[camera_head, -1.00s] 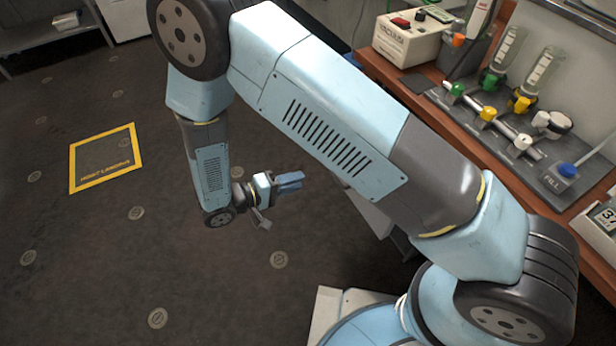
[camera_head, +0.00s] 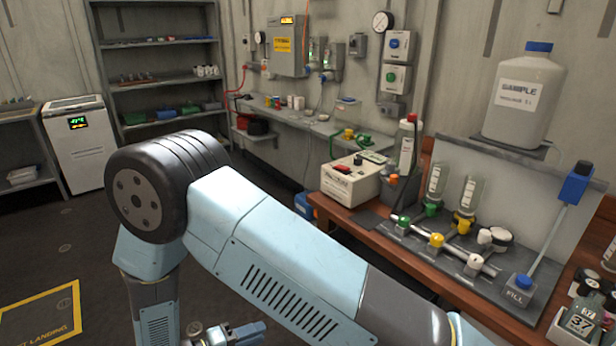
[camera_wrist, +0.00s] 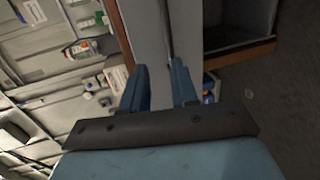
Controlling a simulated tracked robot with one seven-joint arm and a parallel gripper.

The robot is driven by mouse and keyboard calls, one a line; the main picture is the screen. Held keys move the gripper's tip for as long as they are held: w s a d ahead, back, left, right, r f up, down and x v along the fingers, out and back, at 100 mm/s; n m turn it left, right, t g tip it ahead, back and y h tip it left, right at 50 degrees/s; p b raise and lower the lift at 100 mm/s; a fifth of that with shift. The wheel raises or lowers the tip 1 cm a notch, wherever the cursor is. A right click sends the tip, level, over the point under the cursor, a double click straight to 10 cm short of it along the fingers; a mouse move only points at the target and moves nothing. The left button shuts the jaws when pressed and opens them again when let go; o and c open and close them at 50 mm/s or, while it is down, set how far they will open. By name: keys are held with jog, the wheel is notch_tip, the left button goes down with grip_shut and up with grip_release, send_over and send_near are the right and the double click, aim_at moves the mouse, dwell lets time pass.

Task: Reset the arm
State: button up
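My gripper (camera_wrist: 158,66) shows two blue fingers in the wrist view, with a gap between them and nothing held. In the head view only the top of my gripper (camera_head: 243,334) shows at the bottom edge, over the dark floor. My light blue arm is bent, with its dark elbow raised at the left and the forearm hanging down from it. The lower part of my arm is cut off by the frame.
A white freezer (camera_head: 80,145) and a dark shelf (camera_head: 165,75) stand behind. A yellow floor square (camera_head: 40,312) lies at lower left.

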jog(key=w+d+r+m+g+y, duration=0.25)
jog(key=w+d+r+g, duration=0.2)
jog(key=d+r, duration=0.7)
jog(key=w+d+r+m+g+y, duration=0.25)
jog(key=w+d+r+g, duration=0.2)
jog(key=d+r, duration=0.7)
jog(key=s+d+r+m+t+y, duration=0.1)
jog(key=s+d+r+t+y, duration=0.1)
jog(key=s+d+r, duration=0.4)
jog(key=s+d+r+m+t+y, duration=0.1)
jog(key=s+d+r+t+y, duration=0.2)
jog(key=d+r, duration=0.6)
jog(key=shift+s+r+m+y, duration=0.3)
jog(key=shift+s+r+y, duration=0.8)
jog(key=shift+s+r, duration=0.45)
jog(key=shift+d, duration=0.15)
